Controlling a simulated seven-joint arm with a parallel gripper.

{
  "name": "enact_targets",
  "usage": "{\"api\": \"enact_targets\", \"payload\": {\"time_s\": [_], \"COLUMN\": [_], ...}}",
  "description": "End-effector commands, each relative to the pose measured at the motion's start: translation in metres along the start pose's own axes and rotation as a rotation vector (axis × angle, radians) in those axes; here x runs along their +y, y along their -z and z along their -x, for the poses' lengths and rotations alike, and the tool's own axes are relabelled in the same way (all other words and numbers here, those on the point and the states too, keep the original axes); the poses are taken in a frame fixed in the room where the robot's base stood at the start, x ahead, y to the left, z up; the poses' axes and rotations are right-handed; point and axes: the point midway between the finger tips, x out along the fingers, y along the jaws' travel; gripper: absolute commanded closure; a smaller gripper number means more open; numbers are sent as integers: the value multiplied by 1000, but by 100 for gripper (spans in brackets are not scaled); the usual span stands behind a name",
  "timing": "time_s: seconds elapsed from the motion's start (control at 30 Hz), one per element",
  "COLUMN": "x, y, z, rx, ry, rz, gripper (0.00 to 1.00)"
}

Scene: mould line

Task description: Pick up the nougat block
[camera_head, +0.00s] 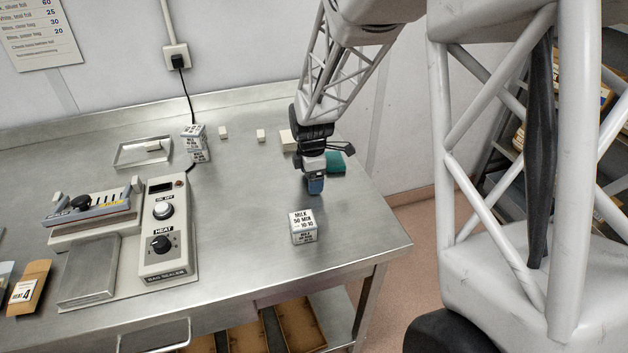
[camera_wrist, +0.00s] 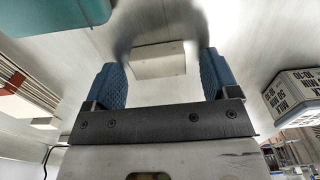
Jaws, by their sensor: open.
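A small cream block (camera_wrist: 158,60), which looks like the nougat block, lies on the steel table in the wrist view. It sits between and just beyond the two blue fingertips of my gripper (camera_wrist: 160,85), with a gap to each finger. My gripper is open and empty. In the head view my gripper (camera_head: 315,187) points down close over the table, behind the white milk box (camera_head: 303,226). The block below it is hidden there by the fingers.
A teal item (camera_head: 336,162) and a cream stack (camera_head: 288,140) stand close behind my gripper. Small pale blocks (camera_head: 223,133) lie farther left. A bag sealer (camera_head: 166,230) stands on the left. The table's right edge is near; the table between sealer and gripper is clear.

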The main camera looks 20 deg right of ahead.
Motion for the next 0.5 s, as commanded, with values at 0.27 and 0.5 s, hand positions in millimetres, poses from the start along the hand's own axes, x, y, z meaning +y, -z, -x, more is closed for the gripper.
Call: {"api": "enact_targets", "payload": {"time_s": [0.27,0.5], "x": [0,0], "y": [0,0], "z": [0,0], "rx": [0,0], "ry": [0,0], "rz": [0,0], "gripper": [53,72]}}
